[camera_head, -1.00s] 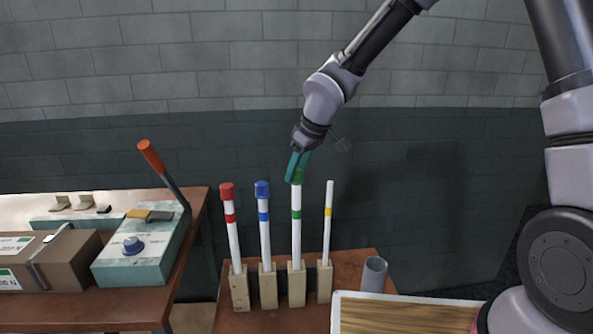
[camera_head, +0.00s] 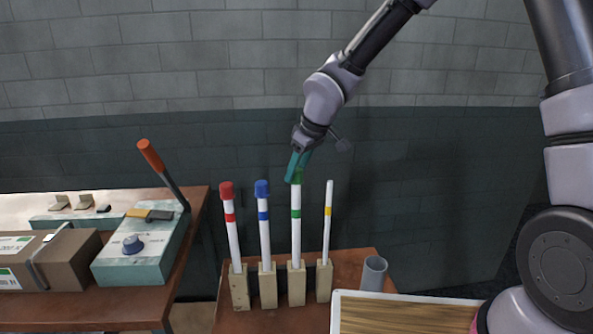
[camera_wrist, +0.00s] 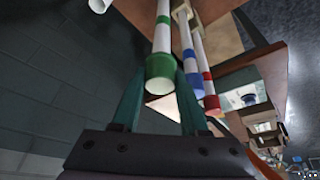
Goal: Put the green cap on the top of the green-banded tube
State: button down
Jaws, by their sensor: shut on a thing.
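The green-banded tube (camera_head: 296,235) stands upright in a wooden block, with its green band (camera_head: 296,213) below the top. My gripper (camera_head: 295,168), with teal fingers, is at the top of this tube and shut on the green cap (camera_head: 298,178). In the wrist view the green cap (camera_wrist: 160,68) lies between the fingers, in line with the tube (camera_wrist: 163,35), and appears to meet its end. The fingers partly hide the cap in the head view, and how deeply it sits cannot be told.
A red-capped tube (camera_head: 232,235) and a blue-capped tube (camera_head: 264,230) stand to the left. A thin yellow-banded tube (camera_head: 327,230) without a cap stands close on the right. A grey cup (camera_head: 373,273) and a wooden-topped tray (camera_head: 400,315) are at the right.

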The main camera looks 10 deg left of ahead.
jog(key=shift+f, duration=1.2)
dwell(0.8)
jog(key=shift+c, duration=1.8)
grip_release()
jog(key=o, duration=0.4)
jog(key=shift+c, duration=0.2)
jog(key=shift+r, duration=4.05)
